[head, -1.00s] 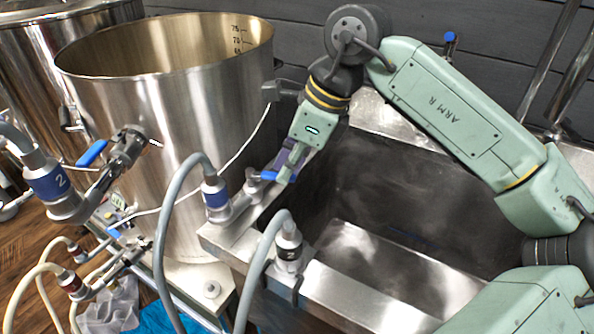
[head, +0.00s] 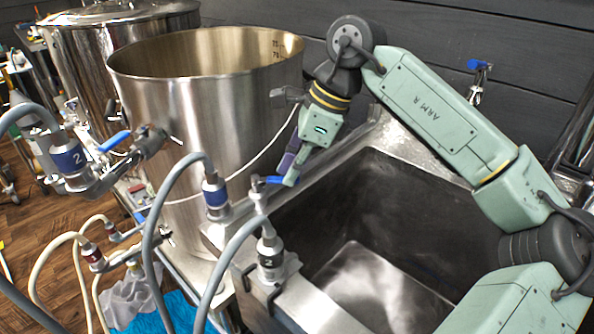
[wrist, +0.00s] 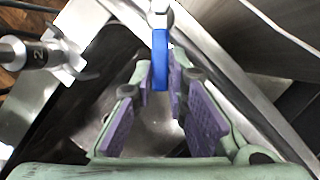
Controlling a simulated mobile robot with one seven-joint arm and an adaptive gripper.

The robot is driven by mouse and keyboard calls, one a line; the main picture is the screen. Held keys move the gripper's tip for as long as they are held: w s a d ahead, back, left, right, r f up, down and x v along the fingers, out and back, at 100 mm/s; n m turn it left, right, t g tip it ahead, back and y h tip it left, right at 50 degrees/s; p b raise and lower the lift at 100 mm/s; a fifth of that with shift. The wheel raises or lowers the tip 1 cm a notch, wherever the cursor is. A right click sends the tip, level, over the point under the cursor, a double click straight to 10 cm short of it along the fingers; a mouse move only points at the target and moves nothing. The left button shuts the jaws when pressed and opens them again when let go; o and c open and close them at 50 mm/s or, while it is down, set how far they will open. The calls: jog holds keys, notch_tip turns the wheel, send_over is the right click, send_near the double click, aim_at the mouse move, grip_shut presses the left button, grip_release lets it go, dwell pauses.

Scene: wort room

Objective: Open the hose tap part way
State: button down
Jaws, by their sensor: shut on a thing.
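The hose tap (head: 258,194) stands on the rim of the sink, with a blue lever handle (head: 270,180) pointing right. In the head view my fingers partly hide the lever's end.
The steel sink (head: 306,296) lies below and right of my gripper. A large open steel pot (head: 190,120) stands close behind left. Grey hoses with blue-banded couplings (head: 215,195) crowd the left and front. Another blue-handled valve (head: 113,141) is on the left.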

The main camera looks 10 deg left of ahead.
jog(key=shift+w+a+r+n+g+p, duration=0.15)
jog(key=shift+w+n+g+p, duration=0.2)
jog(key=shift+w+n, duration=0.35)
jog(key=shift+w+a+f+n+g+p, duration=0.1)
jog(key=shift+w+a+n+g+p, duration=0.2)
jog(key=shift+n, duration=0.7)
jog(key=shift+w+d, duration=0.1)
jog(key=shift+d, duration=0.05)
jog(key=c, duration=1.6)
grip_release()
jog(key=shift+h, duration=0.3)
jog(key=v, duration=1.2)
